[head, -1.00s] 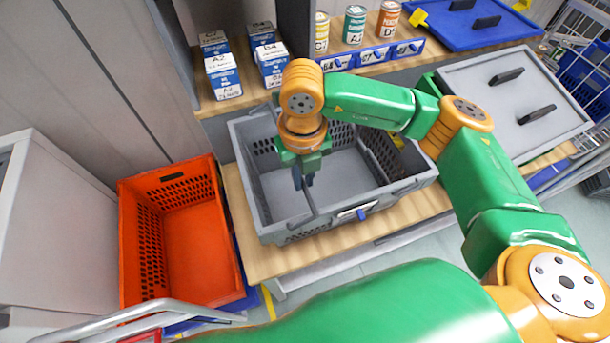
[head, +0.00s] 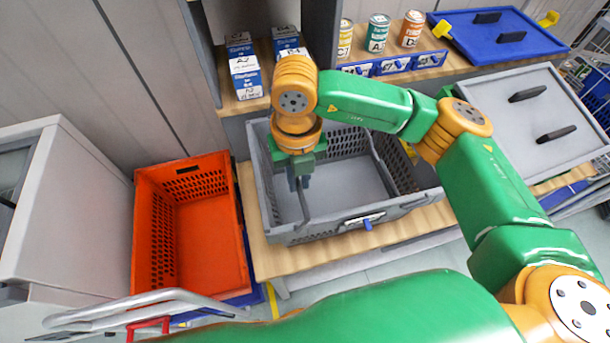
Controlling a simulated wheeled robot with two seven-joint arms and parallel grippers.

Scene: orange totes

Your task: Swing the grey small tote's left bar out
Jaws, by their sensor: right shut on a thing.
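The grey small tote (head: 338,216) stands on the wooden bench, with perforated walls and a blue latch on its front side. Its left bar (head: 304,207) is a thin dark rod inside the tote near the left wall. My right gripper (head: 300,182) points down into the left part of the tote and is shut on the bar's upper part; the fingertips are partly hidden by the wrist. Another dark bar (head: 384,178) lies along the tote's right side. My left gripper is not in view.
An orange tote (head: 198,222) stands low at the left of the bench. A grey lid (head: 520,120) and a blue lid (head: 497,30) lie to the right.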

